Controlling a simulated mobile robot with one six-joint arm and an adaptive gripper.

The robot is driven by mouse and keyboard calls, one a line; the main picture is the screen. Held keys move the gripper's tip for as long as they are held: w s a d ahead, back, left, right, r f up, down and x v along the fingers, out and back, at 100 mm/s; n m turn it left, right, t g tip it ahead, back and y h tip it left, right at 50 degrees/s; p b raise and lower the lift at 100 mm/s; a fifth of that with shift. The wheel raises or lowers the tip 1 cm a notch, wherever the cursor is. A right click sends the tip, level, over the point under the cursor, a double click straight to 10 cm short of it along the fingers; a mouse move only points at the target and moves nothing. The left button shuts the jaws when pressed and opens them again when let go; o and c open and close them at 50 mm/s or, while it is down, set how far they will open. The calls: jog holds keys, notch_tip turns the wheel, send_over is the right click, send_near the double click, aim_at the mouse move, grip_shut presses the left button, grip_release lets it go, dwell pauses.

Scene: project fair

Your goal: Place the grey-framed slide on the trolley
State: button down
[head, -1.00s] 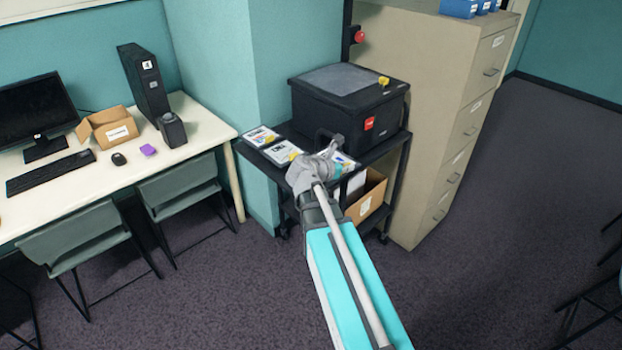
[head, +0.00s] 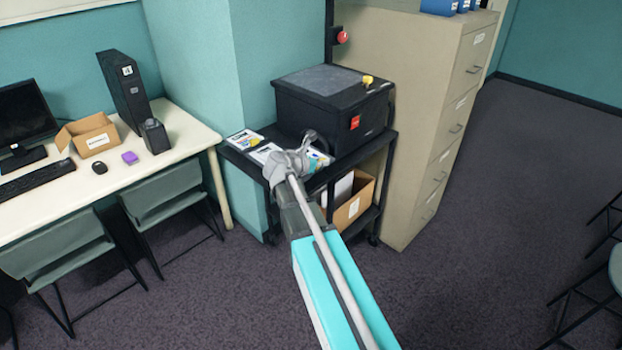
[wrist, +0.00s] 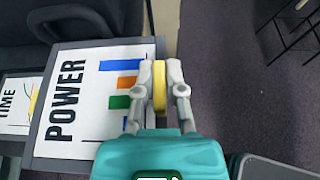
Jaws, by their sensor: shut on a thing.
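My gripper (wrist: 159,88) is shut on a yellow tab (wrist: 160,75) at the edge of the grey-framed slide (wrist: 90,100). In the wrist view the slide is white, reads POWER and has coloured bars. In the head view my gripper (head: 290,165) is over the front of the black trolley (head: 345,160), and part of the slide (head: 317,158) shows right of it. The slide looks roughly flat; I cannot tell whether it touches the trolley top. The wrist hides part of it.
A card reading TIME (wrist: 15,105) lies left of the slide, and another card (head: 243,138) lies on the trolley's left end. A black machine (head: 330,110) fills the back of the trolley top. A filing cabinet (head: 410,120) stands to the right.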

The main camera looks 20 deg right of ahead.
jog(key=w+f+b, duration=0.5)
jog(key=w+f, duration=0.1)
jog(key=shift+w+a, duration=0.1)
jog(key=shift+w, duration=0.1)
dwell(0.4)
jog(key=shift+w+f+b, duration=0.5)
jog(key=shift+f+b, duration=0.35)
jog(key=shift+b, duration=0.15)
jog(key=shift+s+f+b, duration=0.1)
jog(key=shift+f+b, duration=1.1)
jog(key=shift+b, duration=0.05)
jog(key=shift+f, duration=0.2)
jog(key=c, duration=0.7)
grip_release()
jog(key=shift+r, duration=0.1)
jog(key=shift+r, duration=0.1)
